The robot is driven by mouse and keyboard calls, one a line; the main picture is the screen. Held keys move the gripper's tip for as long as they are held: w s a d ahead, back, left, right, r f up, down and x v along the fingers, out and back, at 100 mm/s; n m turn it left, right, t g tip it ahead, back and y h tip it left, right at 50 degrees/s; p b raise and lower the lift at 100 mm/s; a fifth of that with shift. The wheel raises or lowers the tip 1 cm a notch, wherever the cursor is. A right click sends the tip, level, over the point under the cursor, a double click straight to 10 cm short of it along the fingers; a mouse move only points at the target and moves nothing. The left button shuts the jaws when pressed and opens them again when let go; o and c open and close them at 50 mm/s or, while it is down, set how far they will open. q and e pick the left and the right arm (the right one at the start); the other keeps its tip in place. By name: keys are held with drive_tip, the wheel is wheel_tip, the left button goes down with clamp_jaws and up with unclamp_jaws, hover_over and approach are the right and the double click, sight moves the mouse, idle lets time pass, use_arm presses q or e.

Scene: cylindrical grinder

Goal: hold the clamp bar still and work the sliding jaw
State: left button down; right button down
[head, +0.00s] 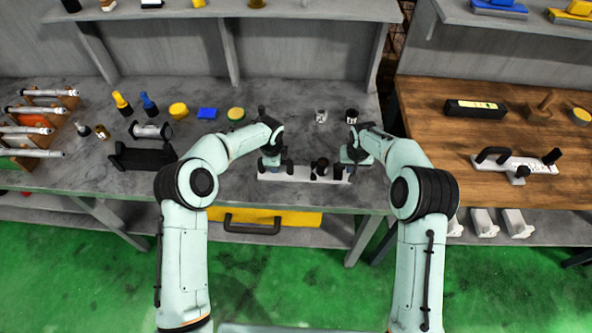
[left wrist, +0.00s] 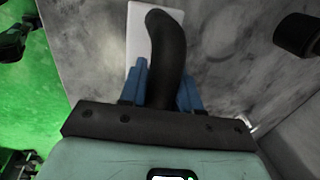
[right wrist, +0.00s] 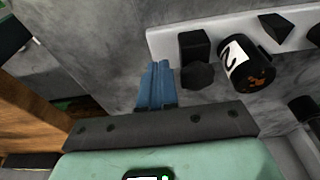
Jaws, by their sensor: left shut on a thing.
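The clamp bar (head: 300,175) is a long white bar lying on the grey bench near its front edge, with several black parts on it. My left gripper (head: 272,164) is at its left part. The left wrist view shows the blue fingers on either side of a curved black handle (left wrist: 168,50), with the white bar behind. My right gripper (right wrist: 156,85) is empty, its blue fingers together, beside the bar's end. Close to them are a black block (right wrist: 194,45) with a dark knob and a black cylinder (right wrist: 262,72) with a white label. Which part is the sliding jaw I cannot tell.
Two small cups (head: 321,116) stand behind the bar. A wooden table (head: 440,140) on the right carries another white bar with black parts (head: 515,163).

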sight(334, 170)
use_arm(q)
drive_tip(key=shift+r, duration=0.1)
use_arm(e)
drive_tip(key=shift+f, duration=0.95)
drive_tip(key=shift+r, duration=0.15)
idle(0.3)
drive_tip(key=shift+r, duration=1.65)
use_arm(q)
drive_tip(key=shift+d, duration=0.25)
use_arm(e)
drive_tip(key=shift+a, duration=2.7)
use_arm(q)
drive_tip(key=shift+s, duration=0.1)
use_arm(e)
drive_tip(key=shift+d+r, duration=0.2)
drive_tip(key=shift+r, duration=1.7)
drive_tip(key=shift+d+r, duration=0.3)
drive_tip(key=shift+r, duration=0.3)
use_arm(q)
drive_tip(key=shift+a, duration=0.35)
use_arm(e)
drive_tip(key=shift+d+r, duration=0.25)
drive_tip(key=shift+r, duration=0.75)
use_arm(q)
drive_tip(key=c, duration=0.7)
unclamp_jaws()
